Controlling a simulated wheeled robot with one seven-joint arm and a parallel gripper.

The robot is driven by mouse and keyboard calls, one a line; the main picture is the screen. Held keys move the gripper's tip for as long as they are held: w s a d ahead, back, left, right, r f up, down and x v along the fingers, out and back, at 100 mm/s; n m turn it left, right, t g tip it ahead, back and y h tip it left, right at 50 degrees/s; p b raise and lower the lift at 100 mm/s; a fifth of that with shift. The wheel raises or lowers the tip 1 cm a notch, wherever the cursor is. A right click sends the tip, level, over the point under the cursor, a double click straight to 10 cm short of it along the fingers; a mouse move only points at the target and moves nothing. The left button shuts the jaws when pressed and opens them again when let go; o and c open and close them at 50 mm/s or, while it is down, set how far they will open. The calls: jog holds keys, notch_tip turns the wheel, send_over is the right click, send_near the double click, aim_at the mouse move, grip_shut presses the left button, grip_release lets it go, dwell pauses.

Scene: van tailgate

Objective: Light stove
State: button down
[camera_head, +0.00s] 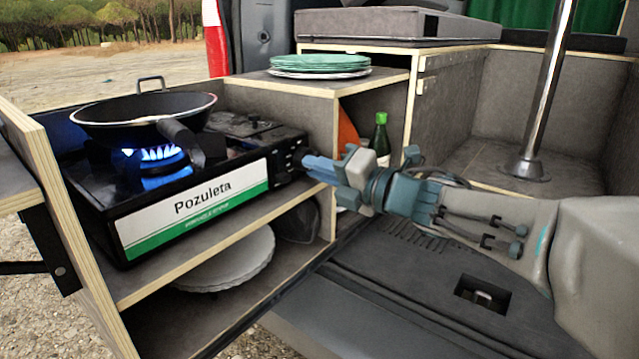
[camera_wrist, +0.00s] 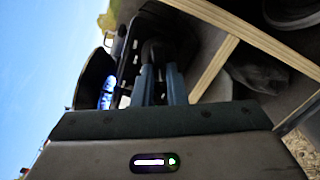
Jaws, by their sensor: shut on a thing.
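The black camping stove (camera_head: 100,215), with a white and green "Pozuleta" label, stands on the upper shelf of the kitchen unit. A blue flame (camera_head: 158,154) burns on its burner under a black pan (camera_head: 143,108); blue flame light also shows in the wrist view (camera_wrist: 108,92). My gripper (camera_head: 308,166) reaches in from the right to the stove's right end. In the wrist view, its blue fingers (camera_wrist: 158,75) are shut on a dark stove knob (camera_wrist: 152,50). The fingers partly hide the knob.
Green and white plates (camera_head: 320,66) sit on the wooden cabinet top right of the stove. A large grey plate (camera_head: 232,262) is on the shelf below. A green bottle (camera_head: 381,140) stands behind my gripper. A metal post (camera_head: 548,95) rises at right.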

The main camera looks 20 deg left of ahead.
jog(key=shift+f+n+b, duration=0.15)
jog(key=shift+n+b, duration=0.25)
jog(key=shift+n, duration=0.2)
jog(key=c, duration=1.5)
grip_release()
jog(key=shift+o, duration=0.2)
jog(key=shift+d, duration=0.1)
jog(key=p+v, duration=0.4)
jog(key=v, duration=0.9)
jog(key=shift+s+d, duration=0.2)
jog(key=shift+d, duration=0.1)
